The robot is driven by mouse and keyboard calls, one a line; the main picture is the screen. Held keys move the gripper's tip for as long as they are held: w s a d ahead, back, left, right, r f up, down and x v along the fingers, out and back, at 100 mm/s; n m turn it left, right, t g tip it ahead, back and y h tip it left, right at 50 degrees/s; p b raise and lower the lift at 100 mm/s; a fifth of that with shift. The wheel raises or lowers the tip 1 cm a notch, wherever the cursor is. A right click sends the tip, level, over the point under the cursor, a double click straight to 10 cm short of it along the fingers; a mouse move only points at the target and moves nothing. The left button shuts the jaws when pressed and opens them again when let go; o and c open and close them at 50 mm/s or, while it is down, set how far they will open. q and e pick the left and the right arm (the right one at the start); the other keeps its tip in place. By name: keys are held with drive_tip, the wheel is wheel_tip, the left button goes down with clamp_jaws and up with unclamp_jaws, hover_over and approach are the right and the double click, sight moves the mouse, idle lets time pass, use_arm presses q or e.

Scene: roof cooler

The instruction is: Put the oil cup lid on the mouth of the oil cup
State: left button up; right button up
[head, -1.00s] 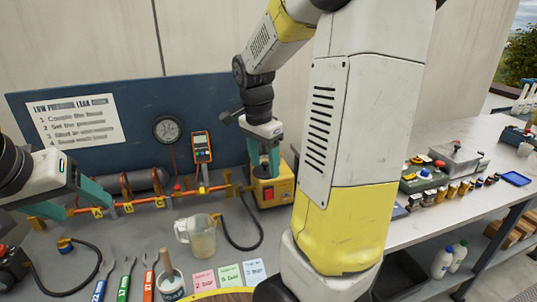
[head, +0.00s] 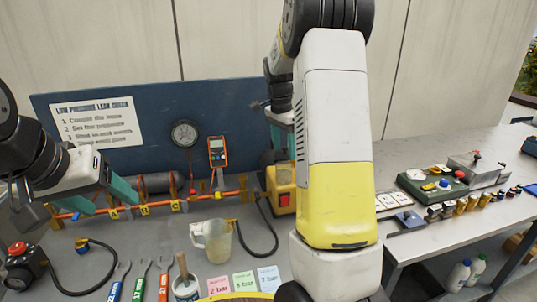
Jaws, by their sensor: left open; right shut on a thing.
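My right gripper (head: 285,148) is above the yellow box with a red switch (head: 283,194) at the back of the bench. My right forearm covers part of the gripper. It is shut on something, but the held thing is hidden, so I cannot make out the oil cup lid. I cannot pick out the oil cup for sure either. It may be behind my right arm or around the yellow box. My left gripper (head: 108,200) is open, with teal fingers, over the left end of the orange pipe (head: 160,206).
A clear jug (head: 214,242) stands mid-bench beside a black hose (head: 262,248). A white pot with a stick (head: 186,289), several wrenches (head: 139,281) and coloured cards (head: 244,282) lie in front. Right, a green device (head: 432,185) stands by small jars (head: 460,205).

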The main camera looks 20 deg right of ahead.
sight(284, 153)
drive_tip(key=shift+f, duration=1.75)
drive_tip(key=shift+f, duration=0.15)
drive_tip(key=o, duration=1.5)
drive_tip(key=shift+c, duration=0.2)
wheel_tip(284, 153, up, 12)
drive_tip(key=a, duration=0.1)
drive_tip(key=s+a+r+n+t+y, duration=0.2)
drive_tip(key=s+a+r+n, duration=0.2)
drive_tip(key=s, duration=0.4)
drive_tip(key=s+a+f+n+t, duration=0.1)
drive_tip(key=s+a+n+t, duration=0.1)
drive_tip(key=s+a+n, duration=0.3)
drive_tip(key=s+a+f+n+t+y, duration=0.1)
drive_tip(key=s+a+n, duration=0.3)
drive_tip(key=s, duration=1)
drive_tip(key=shift+s+a+f+n+t+y, duration=0.2)
drive_tip(key=shift+a+f+n+t+y, duration=0.15)
drive_tip(key=shift+n, duration=0.55)
